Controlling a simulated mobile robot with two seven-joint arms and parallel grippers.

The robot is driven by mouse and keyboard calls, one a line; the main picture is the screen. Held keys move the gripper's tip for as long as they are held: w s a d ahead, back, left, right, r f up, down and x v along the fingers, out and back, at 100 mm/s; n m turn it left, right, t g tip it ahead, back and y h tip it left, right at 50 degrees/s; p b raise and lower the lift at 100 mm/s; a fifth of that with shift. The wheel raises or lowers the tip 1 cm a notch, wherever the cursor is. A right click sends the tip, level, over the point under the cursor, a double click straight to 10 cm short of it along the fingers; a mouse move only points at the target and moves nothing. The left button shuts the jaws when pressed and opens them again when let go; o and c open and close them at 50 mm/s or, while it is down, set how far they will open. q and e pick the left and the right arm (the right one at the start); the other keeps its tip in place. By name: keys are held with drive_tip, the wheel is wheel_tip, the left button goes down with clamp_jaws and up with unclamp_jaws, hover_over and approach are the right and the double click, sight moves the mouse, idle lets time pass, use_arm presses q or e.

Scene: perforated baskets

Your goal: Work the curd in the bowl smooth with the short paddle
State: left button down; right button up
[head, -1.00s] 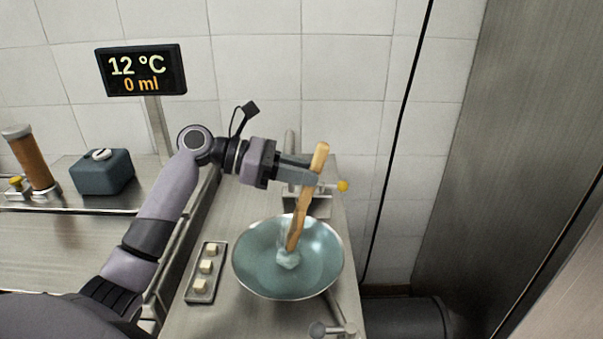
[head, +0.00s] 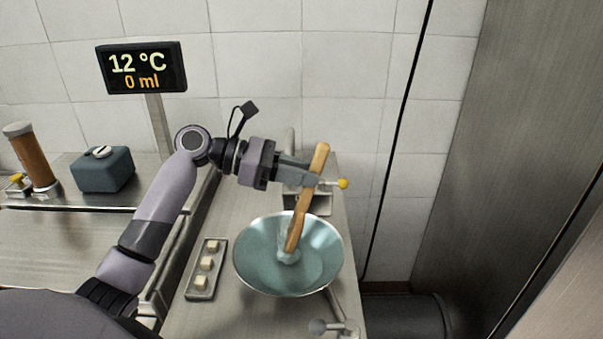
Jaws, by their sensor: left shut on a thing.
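The metal bowl (head: 245,273) stands on the narrow counter in the head view, with a bluish-green inside. A small pale blue-green lump of curd (head: 289,258) shows in it, around the lower end of the paddle. The short wooden paddle (head: 297,227) is tilted, its top leaning right and its lower end down in the bowl. My left gripper (head: 311,178) is shut on the upper part of the paddle, above the bowl's far rim. The paddle's very tip is hidden by the curd. My right gripper is not in view.
A small tray (head: 201,296) with three pale cubes lies left of the bowl. A yellow-knobbed fitting (head: 342,184) stands behind it, and a metal handle (head: 334,326) is in front. A display (head: 141,68) reads 12 °C, 0 ml. A metal panel fills the right.

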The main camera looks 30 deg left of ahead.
use_arm(q)
drive_tip(key=shift+w+a, duration=0.25)
drive_tip(key=shift+w, duration=0.05)
drive_tip(key=shift+s+d+r, duration=0.15)
drive_tip(key=shift+s+d, duration=0.05)
drive_tip(key=shift+s, duration=0.1)
drive_tip(key=shift+w+a, duration=0.45)
drive_tip(key=shift+w, duration=0.35)
drive_tip(key=shift+s+d, duration=0.1)
drive_tip(key=shift+s+d+f, duration=0.2)
drive_tip(key=shift+s+d, duration=0.05)
drive_tip(key=shift+s, duration=0.15)
drive_tip(key=shift+s+d+f, duration=0.15)
drive_tip(key=shift+s+d, duration=0.05)
drive_tip(key=shift+s, duration=0.2)
drive_tip(key=shift+w+a+r, duration=0.15)
drive_tip(key=shift+w+a, duration=0.35)
drive_tip(key=shift+w, duration=0.25)
